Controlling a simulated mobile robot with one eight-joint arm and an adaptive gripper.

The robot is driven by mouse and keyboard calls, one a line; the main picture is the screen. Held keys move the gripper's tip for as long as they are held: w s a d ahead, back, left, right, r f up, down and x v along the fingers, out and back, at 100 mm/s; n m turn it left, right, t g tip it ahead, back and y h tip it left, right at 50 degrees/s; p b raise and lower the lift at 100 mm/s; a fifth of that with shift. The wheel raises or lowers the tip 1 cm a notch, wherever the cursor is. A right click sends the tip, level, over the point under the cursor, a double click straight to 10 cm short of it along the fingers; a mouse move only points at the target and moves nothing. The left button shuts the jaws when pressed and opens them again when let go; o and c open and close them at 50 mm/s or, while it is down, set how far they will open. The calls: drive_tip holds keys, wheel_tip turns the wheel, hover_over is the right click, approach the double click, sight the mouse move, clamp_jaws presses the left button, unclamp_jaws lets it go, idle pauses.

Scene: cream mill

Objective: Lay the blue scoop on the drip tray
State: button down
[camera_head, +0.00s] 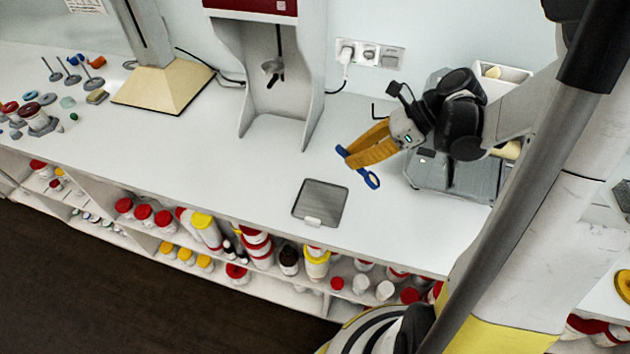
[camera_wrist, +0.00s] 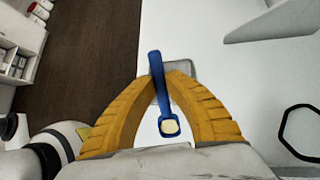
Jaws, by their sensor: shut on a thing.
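The blue scoop (camera_head: 372,180) is held between the yellow fingers of my gripper (camera_head: 350,157), above the white counter. In the wrist view the scoop (camera_wrist: 155,65) runs lengthwise between the fingertips (camera_wrist: 161,78). Its rounded end, with a pale middle, points back toward the palm; I cannot tell whether anything lies in it. The drip tray (camera_head: 320,203) is a flat grey plate with a small pale tab, lying near the counter's front edge. It is below and left of my gripper in the head view. In the wrist view it shows partly behind the fingertips (camera_wrist: 184,67).
A white machine (camera_head: 313,90) stands behind the tray. A grey bench device (camera_head: 470,180) stands right of it, beneath my arm. Wall sockets (camera_head: 370,53) are behind. Small tools and weights (camera_head: 75,75) lie at far left. Open counter surrounds the tray; jars fill the shelf below.

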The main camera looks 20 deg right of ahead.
drive_tip(key=b+x, duration=0.1)
drive_tip(key=x, duration=0.3)
drive_tip(key=b+x, duration=0.1)
drive_tip(key=x, duration=0.3)
drive_tip(key=b+x, duration=0.1)
drive_tip(key=x, duration=0.3)
drive_tip(key=shift+w+d+f, duration=0.15)
drive_tip(key=shift+f, duration=0.3)
drive_tip(key=shift+r, duration=0.1)
drive_tip(key=shift+b, duration=0.3)
drive_tip(key=c, duration=1.8)
unclamp_jaws()
drive_tip(key=shift+c, duration=0.2)
drive_tip(key=o, duration=0.4)
drive_tip(key=shift+c, duration=0.2)
